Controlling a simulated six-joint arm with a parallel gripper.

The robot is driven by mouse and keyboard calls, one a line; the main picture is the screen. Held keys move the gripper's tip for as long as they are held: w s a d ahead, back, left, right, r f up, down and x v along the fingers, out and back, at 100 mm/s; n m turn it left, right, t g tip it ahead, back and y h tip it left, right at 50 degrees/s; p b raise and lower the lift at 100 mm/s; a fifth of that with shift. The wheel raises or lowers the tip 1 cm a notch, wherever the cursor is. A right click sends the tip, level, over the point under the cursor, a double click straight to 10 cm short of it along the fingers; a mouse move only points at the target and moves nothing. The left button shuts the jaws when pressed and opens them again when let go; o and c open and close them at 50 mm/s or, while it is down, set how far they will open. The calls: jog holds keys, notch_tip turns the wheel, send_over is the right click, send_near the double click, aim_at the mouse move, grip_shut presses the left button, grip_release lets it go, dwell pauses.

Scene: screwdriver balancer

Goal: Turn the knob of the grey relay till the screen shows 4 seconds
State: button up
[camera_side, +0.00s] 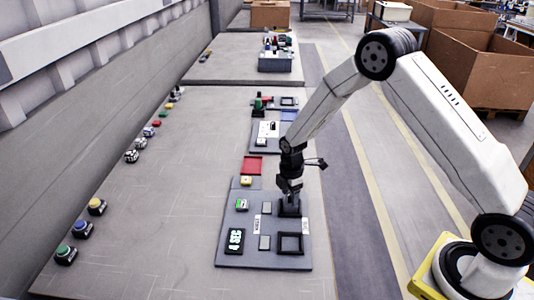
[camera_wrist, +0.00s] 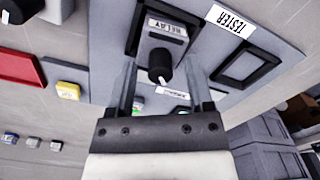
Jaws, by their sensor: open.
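The grey relay (camera_wrist: 166,45), labelled RELAY, sits in a black-framed slot of the grey panel. Its black knob (camera_wrist: 160,66) has a white pointer line and stands between the two fingers of my gripper (camera_wrist: 162,78), with a gap on each side. The fingers are open. In the side view my gripper (camera_side: 290,187) is directly above the relay (camera_side: 290,208), pointing down, and hides most of the knob. The screen (camera_side: 235,240) at the panel's lower left shows a lit, sideways reading with SEC; its digit is too small to read surely.
An empty square frame (camera_side: 290,244) labelled TESTER is beside the relay slot. A red tray (camera_side: 252,165) and a yellow button (camera_side: 246,181) are beyond it. Several coloured buttons (camera_side: 82,229) line the table's left side. The table's middle (camera_side: 165,200) is clear.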

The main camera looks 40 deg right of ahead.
aim_at(290, 195)
jog(key=shift+r, duration=3.7)
jog(key=shift+s+r, duration=0.1)
jog(key=shift+s+a+r+m, duration=0.15)
jog(key=shift+s+r+m, duration=0.25)
jog(key=shift+m, duration=0.1)
jog(key=s+a+r+m+t, duration=0.1)
jog(key=s+r+m, duration=0.2)
jog(key=s+m, duration=0.4)
jog(key=s+a+r+m+t, duration=0.1)
jog(key=s+r+m, duration=0.3)
jog(key=s, duration=0.6)
jog(key=a+m, duration=0.1)
jog(key=m, duration=0.1)
jog(key=shift+s+m+t, duration=0.2)
jog(key=shift+m+t, duration=0.1)
jog(key=shift+m, duration=0.1)
